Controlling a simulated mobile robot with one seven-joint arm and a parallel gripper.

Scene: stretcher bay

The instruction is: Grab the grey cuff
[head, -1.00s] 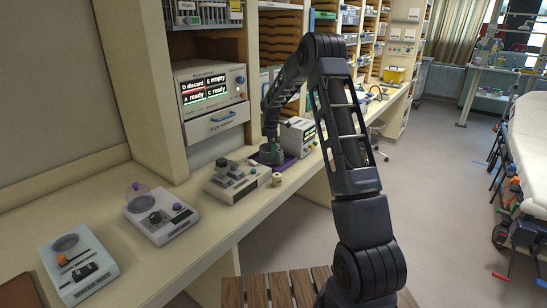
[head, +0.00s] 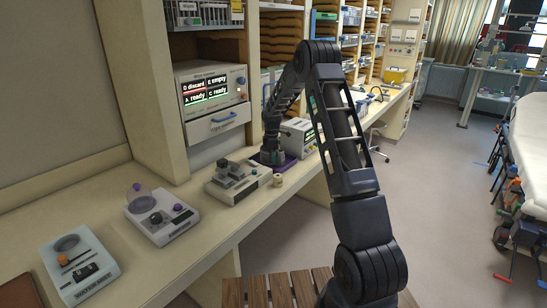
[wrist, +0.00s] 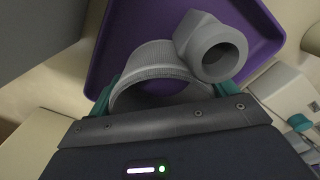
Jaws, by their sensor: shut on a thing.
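The grey cuff (wrist: 152,60) is a ribbed ring with a thick round hollow fitting on its right side, seen in the wrist view over a purple tray (wrist: 115,30). My gripper (wrist: 165,92) has its teal fingers on either side of the ring and is shut on it. In the head view my gripper (head: 271,158) points down at the purple tray (head: 286,166) on the counter. There the cuff is hidden by my gripper. I cannot tell whether the cuff still touches the tray.
A device with a small screen (head: 297,134) stands just behind my gripper. A grey bench unit (head: 238,183) and a small cream roll (head: 278,181) are in front of it. Two more devices (head: 161,217) (head: 79,266) stand nearer on the counter.

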